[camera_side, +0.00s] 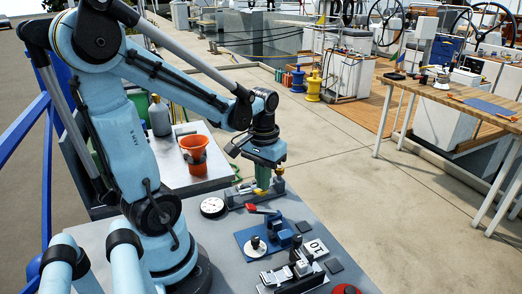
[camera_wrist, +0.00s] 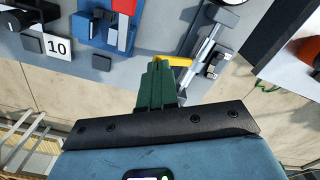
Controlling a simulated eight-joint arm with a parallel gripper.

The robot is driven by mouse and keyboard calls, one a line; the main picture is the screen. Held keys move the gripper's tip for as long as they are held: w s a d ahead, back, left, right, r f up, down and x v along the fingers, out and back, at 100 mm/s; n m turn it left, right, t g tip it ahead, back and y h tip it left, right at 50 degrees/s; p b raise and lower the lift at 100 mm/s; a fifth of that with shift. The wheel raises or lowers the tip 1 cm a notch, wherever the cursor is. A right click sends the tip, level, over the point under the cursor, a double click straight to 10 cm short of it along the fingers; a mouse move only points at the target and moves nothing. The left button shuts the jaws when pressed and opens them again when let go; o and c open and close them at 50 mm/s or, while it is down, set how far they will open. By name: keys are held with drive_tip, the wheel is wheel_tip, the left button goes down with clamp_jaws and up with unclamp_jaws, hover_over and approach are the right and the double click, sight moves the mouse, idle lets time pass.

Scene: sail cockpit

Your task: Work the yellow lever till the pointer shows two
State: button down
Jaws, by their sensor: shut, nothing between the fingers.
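My gripper (camera_side: 263,184) is shut and empty, its green fingers pointing down over the far edge of the grey bench. The fingers also show in the wrist view (camera_wrist: 158,68). The yellow lever (camera_wrist: 174,61) lies right beside and partly behind the fingertips; I cannot tell whether they touch. In the side view, yellow parts (camera_side: 279,170) show around the gripper on a grey metal fixture (camera_side: 238,199). A round white dial (camera_side: 212,207) stands at the fixture's left end; its pointer reading is too small to tell. Only the dial's edge shows in the wrist view (camera_wrist: 233,2).
A blue plate with a red-handled device (camera_side: 251,209) and a black knob is nearer on the bench. An orange bucket (camera_side: 194,155) is on the side table. Open floor lies beyond the bench.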

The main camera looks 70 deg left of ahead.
drive_tip(key=shift+f, duration=1.8)
drive_tip(key=shift+r, duration=3.3)
drive_tip(key=w+d+r+m+t, duration=0.1)
drive_tip(key=w+d+m+t, duration=0.1)
drive_tip(key=d, duration=0.3)
drive_tip(key=w+d+r+m+t, duration=0.2)
drive_tip(key=d+m+t, duration=0.2)
drive_tip(key=d+t, duration=0.1)
drive_tip(key=shift+d, duration=0.8)
drive_tip(key=shift+a, duration=0.1)
drive_tip(key=s+a+n+g, duration=0.4)
drive_tip(key=a+n+g, duration=0.25)
drive_tip(key=a, duration=0.55)
drive_tip(key=shift+m+g, duration=0.25)
drive_tip(key=shift+d+f, duration=0.15)
drive_tip(key=shift+f, duration=1.15)
drive_tip(key=shift+d+f, duration=0.15)
drive_tip(key=shift+f, duration=1.15)
